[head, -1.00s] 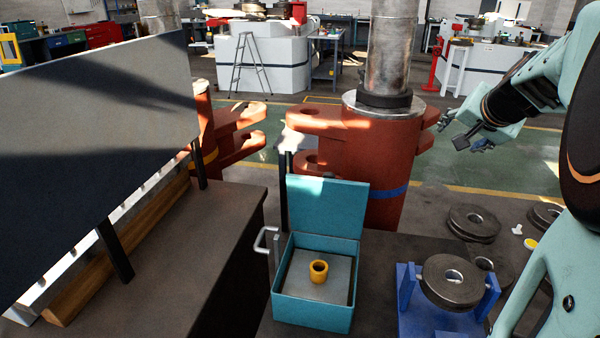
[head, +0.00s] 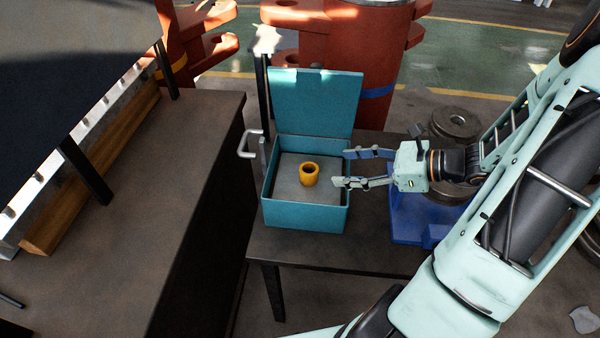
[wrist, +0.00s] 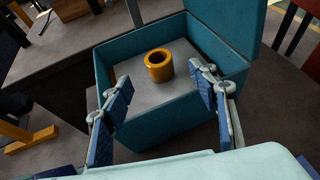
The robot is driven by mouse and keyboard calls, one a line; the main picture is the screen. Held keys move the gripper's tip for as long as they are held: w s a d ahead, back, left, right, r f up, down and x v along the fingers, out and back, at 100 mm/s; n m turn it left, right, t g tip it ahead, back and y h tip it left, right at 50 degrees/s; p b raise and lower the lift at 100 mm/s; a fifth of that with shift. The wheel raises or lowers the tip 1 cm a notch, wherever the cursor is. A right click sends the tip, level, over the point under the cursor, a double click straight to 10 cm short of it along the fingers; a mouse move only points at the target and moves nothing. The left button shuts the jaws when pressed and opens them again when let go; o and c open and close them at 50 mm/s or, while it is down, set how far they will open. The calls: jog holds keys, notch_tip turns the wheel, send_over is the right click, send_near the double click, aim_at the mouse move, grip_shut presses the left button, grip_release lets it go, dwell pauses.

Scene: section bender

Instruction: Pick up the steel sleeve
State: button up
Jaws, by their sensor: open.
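The sleeve (head: 309,179) is a short yellow-orange ring with an open bore. It stands upright on the grey floor of the open teal box (head: 305,215). It also shows in the wrist view (wrist: 159,74), standing ahead between my two fingers. My gripper (head: 341,168) is open and empty. In the head view its fingertips are at the right side of the box and point left toward the sleeve, apart from it. The wrist view shows the blue-padded fingers (wrist: 160,76) spread wide.
The box lid (head: 315,100) is raised at the back. A metal handle (head: 250,145) is left of the box. A blue stand (head: 412,225) is right of it, partly behind my arm, with dark discs (head: 455,123) beyond. A dark bench (head: 190,190) stands at the left.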

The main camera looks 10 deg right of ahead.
aim_at(308, 168)
jog(key=x, duration=0.5)
jog(key=shift+s+a+b, duration=0.1)
jog(key=shift+a+b, duration=0.25)
jog(key=shift+a, duration=0.05)
jog(key=shift+b+x, duration=0.4)
jog(key=shift+x, duration=2.55)
jog(key=shift+d, duration=0.1)
grip_shut()
jog(key=shift+r, duration=0.1)
jog(key=shift+r+p, duration=1.65)
jog(key=shift+r, duration=0.05)
jog(key=s+a+r+p, duration=0.4)
jog(key=s+r+p, duration=0.4)
jog(key=p, duration=0.1)
jog(key=shift+s+r, duration=0.25)
